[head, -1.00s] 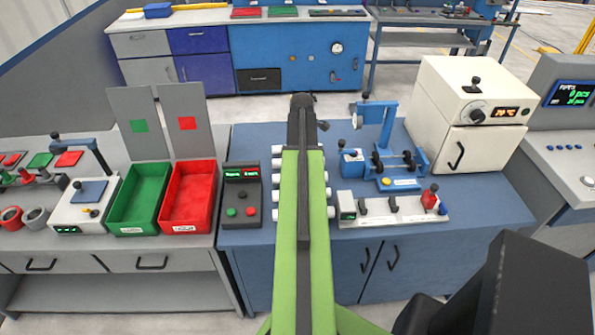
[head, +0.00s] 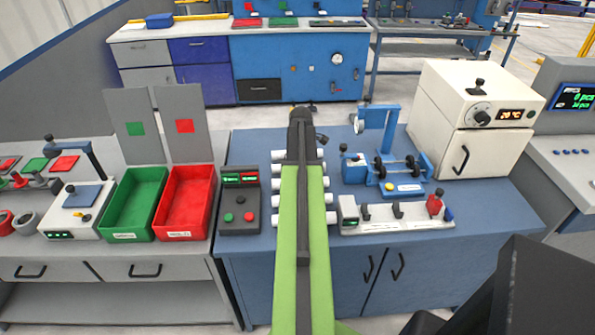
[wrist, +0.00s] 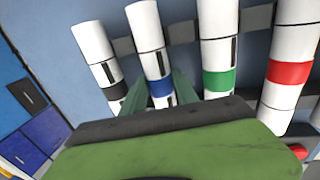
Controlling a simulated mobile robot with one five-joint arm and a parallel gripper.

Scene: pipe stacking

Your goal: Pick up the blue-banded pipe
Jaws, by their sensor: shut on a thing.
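The blue-banded pipe (wrist: 150,45) is white with a blue ring, in the wrist view. My gripper (wrist: 154,88) is shut on it near the blue band, one dark green finger on each side. I cannot tell whether the pipe is clear of its support. A black-banded pipe (wrist: 92,42) lies to its left, a green-banded pipe (wrist: 218,50) and a red-banded pipe (wrist: 292,45) to its right. In the head view my gripper (head: 301,118) and green arm cover the middle of the pipes; only white ends show on both sides.
A grey control box (head: 239,200) and red bin (head: 185,204) stand left of the pipes, with a green bin (head: 133,205) beyond. A blue fixture (head: 385,165) and white switch panel (head: 395,214) stand close on the right, a cream oven (head: 478,118) farther right.

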